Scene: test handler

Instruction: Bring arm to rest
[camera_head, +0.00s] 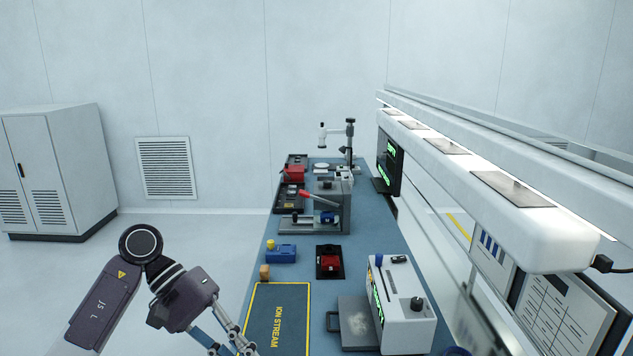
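My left arm comes in from the lower left in the head view, bent at a round dark joint. My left gripper (232,340) points down and right, beside the left edge of the workbench. Its linkages show, but its fingertips are at the bottom edge of the picture, and I cannot tell if it is open or shut. I see nothing held in it. My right gripper is not in view.
A lamp rail (480,170) overhangs the right.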

